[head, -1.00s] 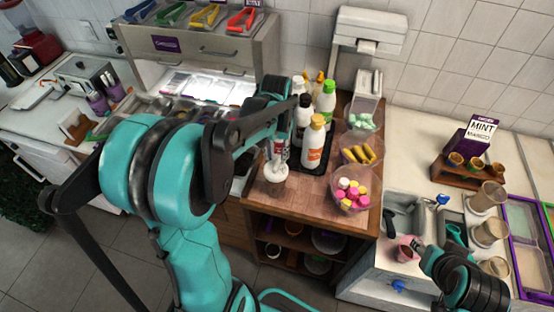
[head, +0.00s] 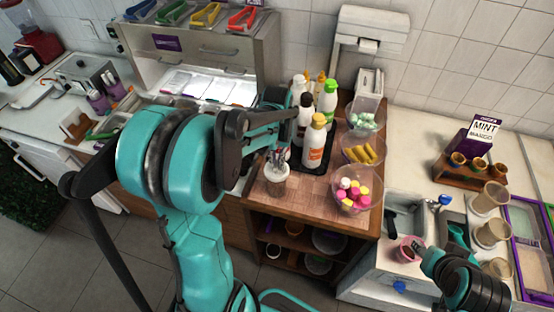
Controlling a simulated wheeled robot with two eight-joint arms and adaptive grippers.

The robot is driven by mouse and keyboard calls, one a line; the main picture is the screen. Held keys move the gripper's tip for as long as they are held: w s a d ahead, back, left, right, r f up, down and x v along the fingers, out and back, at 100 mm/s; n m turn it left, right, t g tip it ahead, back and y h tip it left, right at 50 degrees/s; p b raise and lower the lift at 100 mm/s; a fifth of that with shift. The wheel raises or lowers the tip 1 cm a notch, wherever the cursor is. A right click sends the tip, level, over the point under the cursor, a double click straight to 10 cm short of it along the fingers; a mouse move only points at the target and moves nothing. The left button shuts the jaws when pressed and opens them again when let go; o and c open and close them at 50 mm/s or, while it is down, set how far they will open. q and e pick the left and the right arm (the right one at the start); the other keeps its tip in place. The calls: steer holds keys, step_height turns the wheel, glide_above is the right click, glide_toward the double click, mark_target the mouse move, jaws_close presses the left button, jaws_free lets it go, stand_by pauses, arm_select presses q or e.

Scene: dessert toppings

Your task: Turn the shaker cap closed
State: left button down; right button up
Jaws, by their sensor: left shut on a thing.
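The white shaker (head: 275,188) stands upright near the front left of the wooden counter top. My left gripper (head: 277,160) reaches down onto its top from above. Its fingers are shut on the shaker cap, which they and the arm mostly hide. I cannot make out how far the cap is turned. My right gripper (head: 424,252) is at the lower right, beside a small pink cup (head: 408,249) with dark contents. Its fingers are too small and covered to tell whether they are open or shut on the cup.
Several bottles (head: 314,142) stand on a dark tray just right of the shaker. Clear bowls with pink and yellow sweets (head: 353,191), yellow sticks (head: 362,152) and mint-green pieces (head: 363,121) line the counter's right side. Bare wood (head: 308,206) lies in front.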

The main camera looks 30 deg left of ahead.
arm_select(q)
steer(key=shift+m, duration=0.8)
stand_by(1.4)
steer(key=c, duration=1.6)
jaws_free()
